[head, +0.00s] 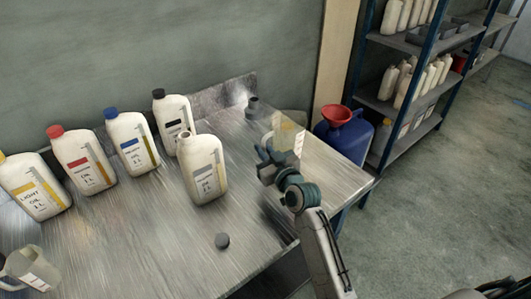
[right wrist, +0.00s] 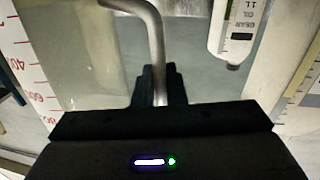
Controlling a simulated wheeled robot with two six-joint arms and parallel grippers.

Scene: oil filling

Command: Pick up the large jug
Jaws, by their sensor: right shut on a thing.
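The large jug (head: 288,137) is a clear, slightly yellowish measuring jug near the table's right end, partly hidden by my right gripper (head: 268,163). In the right wrist view, its see-through wall (right wrist: 80,55) with a red scale shows at the left. Its bent metal-grey handle (right wrist: 155,45) runs down between the fingers of my right gripper (right wrist: 160,85), which is shut on it. I cannot tell whether the jug touches the table. My left gripper is not in view.
Several oil bottles with coloured caps, such as the red-capped one (head: 82,163), line the table's back. An uncapped grey-label bottle (head: 203,172) stands nearer. A smaller jug (head: 30,268) is at lower left. A blue canister with red funnel (head: 345,130) stands beyond the table.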

